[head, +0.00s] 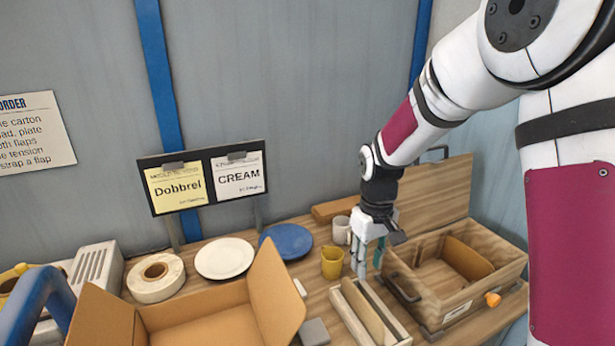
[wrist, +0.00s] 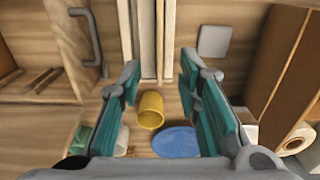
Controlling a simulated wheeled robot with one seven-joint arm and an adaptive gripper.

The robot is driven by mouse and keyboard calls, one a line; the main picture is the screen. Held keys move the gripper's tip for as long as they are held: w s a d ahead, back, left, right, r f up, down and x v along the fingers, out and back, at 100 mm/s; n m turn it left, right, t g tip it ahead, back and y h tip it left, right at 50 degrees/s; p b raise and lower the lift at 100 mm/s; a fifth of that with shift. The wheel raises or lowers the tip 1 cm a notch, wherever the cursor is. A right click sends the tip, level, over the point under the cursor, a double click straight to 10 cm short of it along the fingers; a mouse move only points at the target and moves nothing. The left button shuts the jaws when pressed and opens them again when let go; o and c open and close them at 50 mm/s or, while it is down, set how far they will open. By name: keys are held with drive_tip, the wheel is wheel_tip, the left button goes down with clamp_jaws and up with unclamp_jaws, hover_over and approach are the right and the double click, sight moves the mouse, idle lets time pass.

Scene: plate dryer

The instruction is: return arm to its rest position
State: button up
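My gripper (head: 368,264) hangs down over the bench, between the yellow cup and the wooden crate. In the wrist view my gripper (wrist: 160,85) has its two teal-padded fingers wide apart with nothing between their tips. The yellow cup (head: 332,262) stands just left of the gripper in the head view; it also shows in the wrist view (wrist: 151,110). A blue plate (head: 286,241) and a white plate (head: 224,258) lie flat on the bench. My arm reaches in from the upper right.
An open cardboard carton (head: 276,290) stands at front. A narrow wooden rack (head: 345,308) lies below the gripper. A wooden crate (head: 440,305) with a raised lid stands right. A white mug (head: 341,231), a tape roll (head: 156,277) and a sign board (head: 203,178) stand behind.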

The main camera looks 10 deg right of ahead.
drive_tip(key=s+r+m+t, duration=0.1)
drive_tip(key=s+r+t, duration=0.1)
drive_tip(key=s+r, duration=0.8)
drive_tip(key=s+r+m+t, duration=0.2)
drive_tip(key=s+r, duration=0.7)
drive_tip(key=s, duration=0.5)
drive_tip(key=shift+s+r+m+t, duration=0.15)
drive_tip(key=shift+r+m+t, duration=0.2)
drive_tip(key=shift+t, duration=0.45)
